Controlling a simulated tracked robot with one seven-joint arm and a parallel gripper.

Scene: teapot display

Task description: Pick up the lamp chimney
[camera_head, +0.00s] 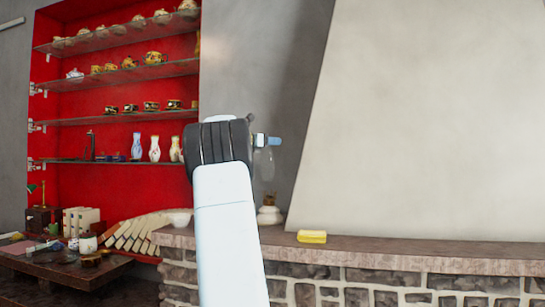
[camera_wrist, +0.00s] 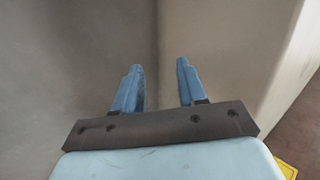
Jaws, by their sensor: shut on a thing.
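The lamp chimney (camera_head: 264,164) is a faint, clear glass tube in the head view, upright and hanging just below my gripper's fingers. My gripper (camera_head: 268,141) is shut on it, near its upper part. In the wrist view my gripper (camera_wrist: 160,85) shows two blue fingers with a gap between them; the clear glass cannot be made out there. A small pale lamp base (camera_head: 269,212) stands on the stone ledge below the chimney, with a visible gap between the two. My arm and wrist hide part of the scene to the left of the chimney.
Glass shelves (camera_head: 120,118) with teapots and vases stand at the left. The pale chimney breast (camera_head: 430,120) rises behind the ledge.

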